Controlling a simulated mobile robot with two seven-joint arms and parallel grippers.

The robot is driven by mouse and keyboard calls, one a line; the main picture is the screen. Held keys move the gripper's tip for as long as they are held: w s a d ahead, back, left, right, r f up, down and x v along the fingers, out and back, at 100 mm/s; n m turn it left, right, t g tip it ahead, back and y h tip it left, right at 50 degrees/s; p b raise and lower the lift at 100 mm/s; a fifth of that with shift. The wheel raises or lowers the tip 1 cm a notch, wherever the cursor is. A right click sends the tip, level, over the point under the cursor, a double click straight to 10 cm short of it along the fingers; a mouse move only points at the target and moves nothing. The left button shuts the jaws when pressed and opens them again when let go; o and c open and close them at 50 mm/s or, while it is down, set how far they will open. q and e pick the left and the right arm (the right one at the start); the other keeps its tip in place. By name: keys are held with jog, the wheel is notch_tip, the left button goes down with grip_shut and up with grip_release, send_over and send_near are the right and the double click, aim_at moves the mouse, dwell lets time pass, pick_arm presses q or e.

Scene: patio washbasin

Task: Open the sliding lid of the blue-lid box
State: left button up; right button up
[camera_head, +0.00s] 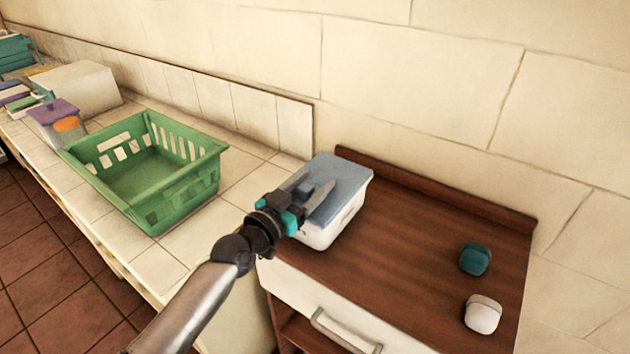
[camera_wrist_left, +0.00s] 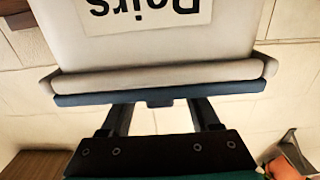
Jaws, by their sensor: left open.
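The blue-lid box (camera_head: 335,225) is a white box with a flat blue lid (camera_head: 343,180). It stands at the left end of the brown wooden top, and the lid covers it. In the left wrist view the white box (camera_wrist_left: 150,40) carries a label reading "Pairs", upside down, and the blue lid edge (camera_wrist_left: 160,94) runs across the picture with a small dark tab. My left gripper (camera_head: 318,190) is open at the lid's near left side, its fingers overlapping the lid in the head view. I cannot tell whether the fingers touch it. My right gripper is not in view.
A green basket (camera_head: 150,185) stands on the tiled counter to the left, with a purple-lid container (camera_head: 55,120) and a white box (camera_head: 80,88) beyond. A teal object (camera_head: 475,259) and a white one (camera_head: 483,314) lie on the wooden top (camera_head: 410,240), whose middle is clear.

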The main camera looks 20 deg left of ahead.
pick_arm(q)
jog(key=shift+w+d, duration=0.2)
jog(key=shift+w, duration=0.3)
grip_shut()
dwell(1.2)
